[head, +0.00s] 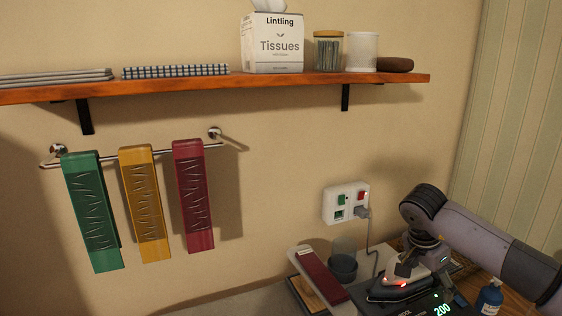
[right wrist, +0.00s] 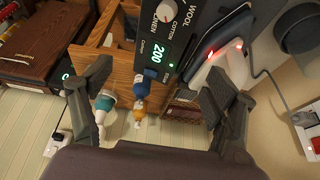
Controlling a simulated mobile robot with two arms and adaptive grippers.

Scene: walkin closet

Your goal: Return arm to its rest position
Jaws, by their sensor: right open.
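My right arm (head: 480,235) comes in from the right in the head view, its wrist bent down above the iron (head: 398,288). My right gripper (right wrist: 158,88) is open in the right wrist view, its two dark fingers spread wide with nothing between them. The iron, pale with red lights, also shows in that view (right wrist: 214,62), beside and partly behind the right-hand finger; I cannot tell whether they touch. My left gripper and arm are not in view.
A wall socket (head: 345,203) holds a plug whose cord hangs beside the iron. A dark panel (right wrist: 158,50) reads 200. Bottles (right wrist: 143,85) stand near the gripper. A wooden shelf (head: 210,86) and hanging green, yellow and red strips (head: 142,205) are on the wall.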

